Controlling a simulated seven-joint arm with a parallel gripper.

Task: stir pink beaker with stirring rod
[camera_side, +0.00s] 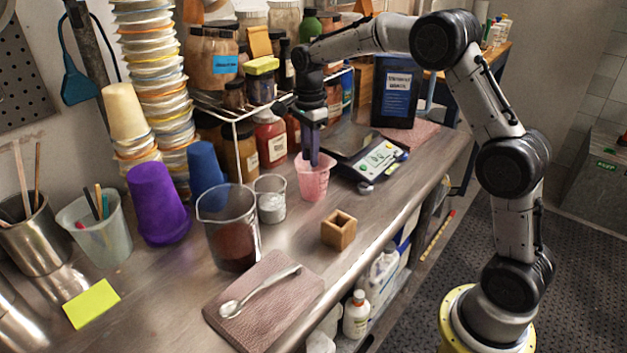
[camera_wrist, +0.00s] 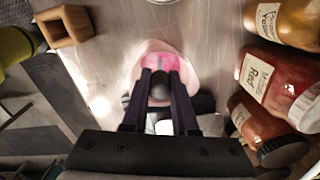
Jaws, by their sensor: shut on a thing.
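The pink beaker (camera_side: 314,186) stands upright on the metal bench, left of the digital scale, with pink contents. My gripper (camera_side: 311,160) points down over it, its fingertips at the beaker's mouth. In the wrist view my gripper (camera_wrist: 161,90) is shut on the stirring rod (camera_wrist: 160,82), which shows as a dark rounded end between the fingers. The rod's lower part is mostly hidden by the fingers and the beaker. The beaker also shows in the wrist view (camera_wrist: 140,72), directly beyond the fingertips. Whether the rod touches the beaker wall cannot be seen.
A small glass beaker of white powder (camera_side: 271,207) and a larger beaker of dark red stuff (camera_side: 234,242) stand left. A wooden block (camera_side: 338,231) sits in front. The scale (camera_side: 378,160) is close right. Jars (camera_side: 270,140) crowd behind. A spoon (camera_side: 258,293) lies on a board (camera_side: 285,316).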

